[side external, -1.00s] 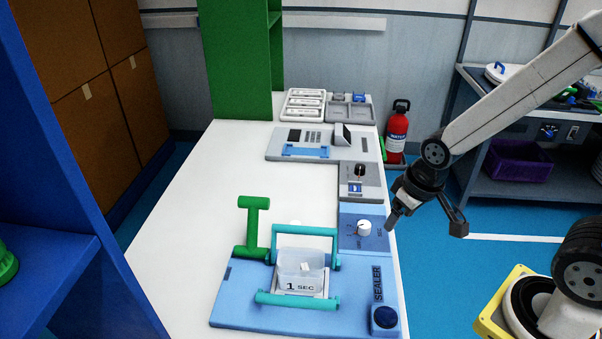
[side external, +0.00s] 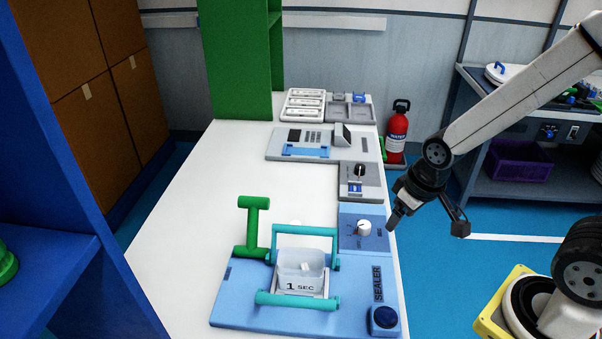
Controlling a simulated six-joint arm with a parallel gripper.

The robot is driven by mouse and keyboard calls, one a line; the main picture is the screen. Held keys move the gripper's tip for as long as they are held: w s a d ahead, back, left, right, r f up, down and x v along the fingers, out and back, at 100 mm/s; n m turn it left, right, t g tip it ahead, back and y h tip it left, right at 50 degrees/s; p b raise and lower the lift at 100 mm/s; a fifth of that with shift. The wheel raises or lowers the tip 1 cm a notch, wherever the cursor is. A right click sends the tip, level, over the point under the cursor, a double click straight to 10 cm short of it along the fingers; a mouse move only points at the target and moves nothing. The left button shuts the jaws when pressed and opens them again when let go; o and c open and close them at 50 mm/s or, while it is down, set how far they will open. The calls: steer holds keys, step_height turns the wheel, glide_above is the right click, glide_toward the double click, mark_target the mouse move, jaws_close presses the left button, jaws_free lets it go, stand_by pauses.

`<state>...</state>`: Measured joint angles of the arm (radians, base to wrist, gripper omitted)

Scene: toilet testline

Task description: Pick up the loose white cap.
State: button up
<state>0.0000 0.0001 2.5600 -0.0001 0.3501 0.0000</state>
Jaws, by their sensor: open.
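A faint small white round shape (side external: 295,223) lies on the white bench just behind the teal bar of the sealer; it may be the loose white cap, but it is mostly hidden and hard to tell from the bench. A small white piece (side external: 306,267) is in the clear container of the blue sealer (side external: 245,300); I cannot tell what it is. My gripper (side external: 428,226) is open and empty, with its fingers spread, right of the bench edge and well apart from both.
A blue panel with a white knob (side external: 364,228) sits nearest my gripper. A green handle (side external: 254,225) stands left of the teal bars (side external: 305,232). Grey devices and trays (side external: 328,105) line the bench's right side. The left of the bench (side external: 190,215) is clear.

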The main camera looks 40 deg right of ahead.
stand_by(0.4)
steer(key=shift+o, duration=0.8)
steer(key=n+g+y, duration=0.1)
steer(key=n+y, duration=0.3)
steer(key=n, duration=1)
glide_toward(295, 223)
steer(key=f, duration=0.1)
steer(key=shift+x, duration=1.55)
steer(key=shift+w+a, duration=0.15)
